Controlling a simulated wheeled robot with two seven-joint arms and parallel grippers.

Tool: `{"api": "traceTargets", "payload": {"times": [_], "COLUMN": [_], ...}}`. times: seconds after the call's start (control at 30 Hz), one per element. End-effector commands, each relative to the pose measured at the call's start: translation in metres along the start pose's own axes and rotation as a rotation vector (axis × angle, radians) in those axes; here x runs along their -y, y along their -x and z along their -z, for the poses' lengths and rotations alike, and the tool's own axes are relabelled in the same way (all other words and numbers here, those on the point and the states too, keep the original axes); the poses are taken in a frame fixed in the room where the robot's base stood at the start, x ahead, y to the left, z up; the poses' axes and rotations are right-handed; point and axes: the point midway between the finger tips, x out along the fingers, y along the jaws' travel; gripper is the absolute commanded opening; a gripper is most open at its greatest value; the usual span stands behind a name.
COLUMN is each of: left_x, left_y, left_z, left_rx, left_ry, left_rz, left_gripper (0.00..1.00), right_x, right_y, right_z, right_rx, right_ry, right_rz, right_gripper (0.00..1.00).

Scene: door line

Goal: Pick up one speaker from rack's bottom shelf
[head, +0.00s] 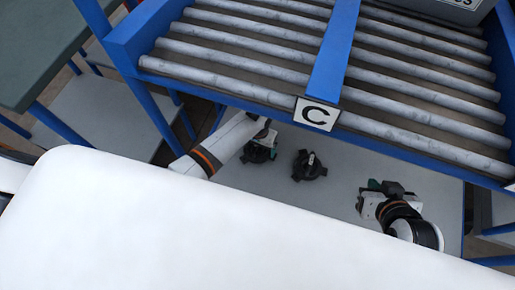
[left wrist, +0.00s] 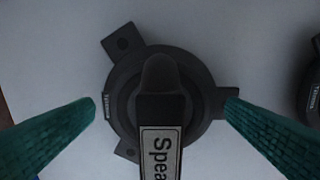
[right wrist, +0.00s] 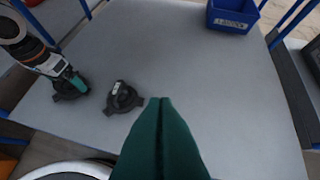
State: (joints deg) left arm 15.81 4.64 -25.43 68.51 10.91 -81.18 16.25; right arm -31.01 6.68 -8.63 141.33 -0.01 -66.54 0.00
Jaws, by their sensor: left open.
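A black round speaker with lugs (left wrist: 122,85) and a "Spea" label fills the middle of the left wrist view. My left gripper (left wrist: 162,103) is open above it, with one green finger on each side; I cannot tell whether they touch it. In the head view this speaker (head: 258,154) is on the bottom shelf (head: 240,178), partly hidden by my left gripper (head: 265,138). A second black speaker (head: 310,167) lies on the shelf to its right, and also shows in the right wrist view (right wrist: 122,98). My right gripper (right wrist: 160,102) is shut and empty, over the shelf.
A blue bin (right wrist: 233,17) stands at the shelf's far edge in the right wrist view. The middle of the shelf is bare.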

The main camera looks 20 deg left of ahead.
Motion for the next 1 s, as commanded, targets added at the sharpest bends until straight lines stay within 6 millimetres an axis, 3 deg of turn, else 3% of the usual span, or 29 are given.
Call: {"api": "traceTargets", "payload": {"times": [0.03,0.3,0.4,0.77,1.0], "left_x": [0.000,0.000,0.000,0.000,0.000], "left_y": [0.000,0.000,0.001,0.005,0.022], "left_z": [0.000,0.000,-0.001,-0.001,-0.001], "left_rx": [0.000,0.000,0.001,0.002,0.002], "left_ry": [0.000,0.000,0.000,0.000,0.000], "left_rz": [0.000,0.000,0.000,0.000,0.000], "left_gripper": [0.95,0.50,0.38,0.38,0.38], "right_x": [0.000,0.000,0.000,0.000,0.006], "right_y": [0.000,0.000,0.000,0.002,0.017], "right_z": [0.000,0.000,0.000,0.004,0.039], "right_rx": [-0.001,-0.002,-0.003,-0.027,-0.228], "right_ry": [0.000,0.000,0.000,0.000,-0.006], "right_rz": [0.000,0.000,0.000,0.001,0.013], "right_gripper": [0.00,0.00,0.00,0.00,0.00]}}
